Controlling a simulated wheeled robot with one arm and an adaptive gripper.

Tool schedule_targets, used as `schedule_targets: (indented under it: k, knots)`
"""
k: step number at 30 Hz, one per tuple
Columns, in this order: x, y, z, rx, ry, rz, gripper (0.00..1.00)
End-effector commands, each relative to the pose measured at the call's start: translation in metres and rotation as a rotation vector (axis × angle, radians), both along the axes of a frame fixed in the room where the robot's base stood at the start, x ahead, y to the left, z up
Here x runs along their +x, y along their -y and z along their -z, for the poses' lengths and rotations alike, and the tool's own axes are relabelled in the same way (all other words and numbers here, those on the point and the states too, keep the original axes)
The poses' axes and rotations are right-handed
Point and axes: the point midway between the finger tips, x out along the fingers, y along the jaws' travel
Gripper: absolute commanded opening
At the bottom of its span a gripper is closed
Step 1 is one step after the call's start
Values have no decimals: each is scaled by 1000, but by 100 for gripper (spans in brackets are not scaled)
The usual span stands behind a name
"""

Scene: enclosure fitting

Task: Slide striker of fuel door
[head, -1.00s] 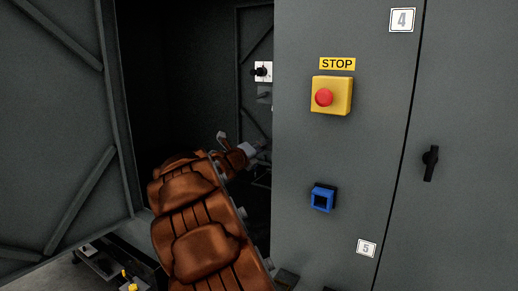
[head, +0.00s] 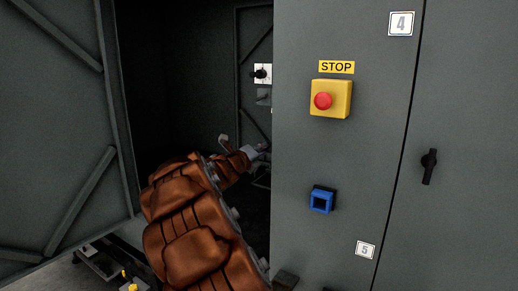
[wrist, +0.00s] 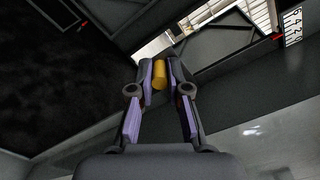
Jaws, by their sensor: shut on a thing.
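In the wrist view my gripper (wrist: 159,72) is shut on a small yellow-orange cylinder (wrist: 159,79), held between the ends of its purple-padded fingers. The cylinder looks like a knob or pin; I cannot tell from the picture whether it is the striker. A dark framed panel (wrist: 225,62) lies just beyond the fingers. In the head view my brown-covered arm reaches into the open enclosure. My gripper (head: 264,148) is partly hidden by the cabinet's edge, and the cylinder cannot be made out there.
A large grey door (head: 60,120) stands open on the left. A cabinet front (head: 345,150) stands close right of my arm, with a STOP button (head: 323,101) and blue socket (head: 321,200). Inside is a white plate with a black knob (head: 261,73). Number markings (wrist: 293,28) show at upper right.

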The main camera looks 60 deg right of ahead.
Motion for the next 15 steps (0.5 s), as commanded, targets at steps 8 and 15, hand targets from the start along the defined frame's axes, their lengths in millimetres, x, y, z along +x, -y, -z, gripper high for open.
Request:
schedule_targets:
  k: [8, 15]
  knots:
    - [-1, 0, 1, 2, 1, 1, 0]
    - [-1, 0, 1, 1, 1, 0, 41]
